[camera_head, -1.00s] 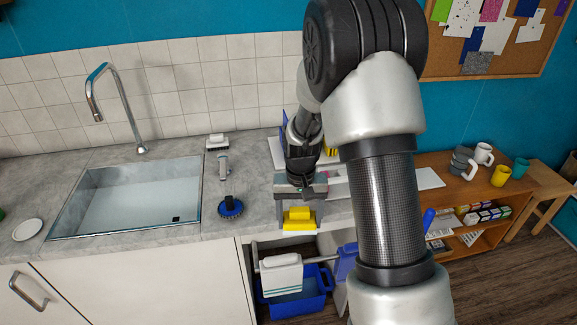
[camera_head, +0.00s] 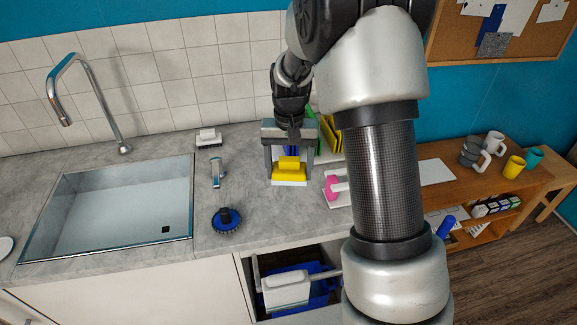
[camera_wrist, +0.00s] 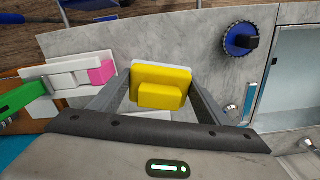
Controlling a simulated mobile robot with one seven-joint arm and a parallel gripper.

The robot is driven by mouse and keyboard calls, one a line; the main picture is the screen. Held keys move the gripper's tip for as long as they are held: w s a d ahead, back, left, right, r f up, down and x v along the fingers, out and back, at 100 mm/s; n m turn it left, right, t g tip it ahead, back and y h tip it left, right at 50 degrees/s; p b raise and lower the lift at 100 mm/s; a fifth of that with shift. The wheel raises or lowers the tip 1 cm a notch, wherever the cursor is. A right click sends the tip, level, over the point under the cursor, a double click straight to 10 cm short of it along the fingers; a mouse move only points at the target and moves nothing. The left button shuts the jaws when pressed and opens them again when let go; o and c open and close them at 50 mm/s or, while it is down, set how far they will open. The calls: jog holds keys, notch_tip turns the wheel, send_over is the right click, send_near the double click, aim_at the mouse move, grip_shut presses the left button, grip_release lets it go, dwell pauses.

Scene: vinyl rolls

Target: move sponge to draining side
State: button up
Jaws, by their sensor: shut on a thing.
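The sponge (camera_head: 289,170) is yellow with a pale base and a smaller raised yellow block on it. My gripper (camera_head: 290,176) is shut on it, with one finger at each side. In the head view it is in front of the grey counter, right of the sink (camera_head: 110,212); its exact height above the counter is hard to tell. The wrist view shows the sponge (camera_wrist: 163,87) between my two fingers (camera_wrist: 163,80). My arm hides part of the counter to the right.
A round blue brush (camera_head: 227,220) lies on the counter between sink and gripper. The faucet (camera_head: 90,100) rises behind the sink.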

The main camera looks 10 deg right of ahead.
jog(key=b, duration=0.5)
send_over(289, 205)
jog(key=shift+f, duration=3.5)
jog(key=shift+f, duration=0.5)
jog(key=shift+f, duration=0.15)
jog(key=shift+f+b, duration=0.55)
jog(key=shift+f, duration=0.1)
jog(key=shift+f+b, duration=0.45)
jog(key=shift+f, duration=0.1)
jog(key=shift+f, duration=0.15)
